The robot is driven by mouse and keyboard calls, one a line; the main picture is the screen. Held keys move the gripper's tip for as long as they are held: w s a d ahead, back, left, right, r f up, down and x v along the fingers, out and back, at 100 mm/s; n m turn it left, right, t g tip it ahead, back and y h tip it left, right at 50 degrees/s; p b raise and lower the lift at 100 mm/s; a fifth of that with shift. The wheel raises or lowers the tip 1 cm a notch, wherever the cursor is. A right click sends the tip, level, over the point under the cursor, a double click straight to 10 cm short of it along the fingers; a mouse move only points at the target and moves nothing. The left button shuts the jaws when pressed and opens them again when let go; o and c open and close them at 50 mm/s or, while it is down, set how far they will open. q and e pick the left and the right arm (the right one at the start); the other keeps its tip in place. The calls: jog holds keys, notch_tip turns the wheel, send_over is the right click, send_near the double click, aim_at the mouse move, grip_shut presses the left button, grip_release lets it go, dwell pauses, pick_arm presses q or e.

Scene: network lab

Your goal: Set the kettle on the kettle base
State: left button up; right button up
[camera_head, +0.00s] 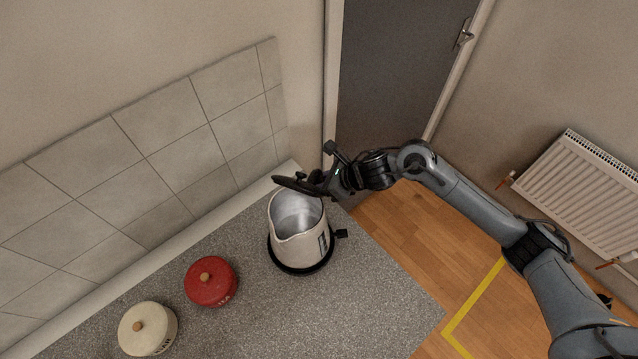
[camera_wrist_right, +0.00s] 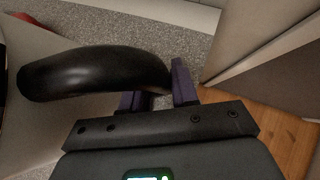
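The cream kettle (camera_head: 297,246) is upright near the counter's back corner, its open top showing a metal inside. Its black handle (camera_head: 295,185) is on the far side and fills the left of the right wrist view (camera_wrist_right: 90,73). My right gripper (camera_head: 322,181) is at the handle's right end. Its two purple fingers (camera_wrist_right: 163,90) stand close together with the handle's end between them. The dark kettle base (camera_head: 301,271) shows as a rim under the kettle, with a black tab at right. Whether the kettle touches it I cannot tell. My left gripper is out of view.
A red lidded pot (camera_head: 211,284) and a cream lidded pot (camera_head: 148,330) stand on the grey counter (camera_head: 350,310) left of the kettle. A tiled wall (camera_head: 150,155) is behind. The counter's front right is clear.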

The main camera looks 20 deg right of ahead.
jog(key=shift+o, duration=0.9)
jog(key=shift+r, duration=0.1)
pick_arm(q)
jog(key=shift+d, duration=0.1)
pick_arm(e)
jog(key=shift+f, duration=0.25)
pick_arm(q)
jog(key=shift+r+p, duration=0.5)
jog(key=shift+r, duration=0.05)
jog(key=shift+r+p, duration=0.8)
jog(key=shift+p, duration=0.05)
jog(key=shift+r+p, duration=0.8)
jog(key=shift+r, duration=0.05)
pick_arm(e)
jog(key=v, duration=1.1)
jog(key=shift+r, duration=0.15)
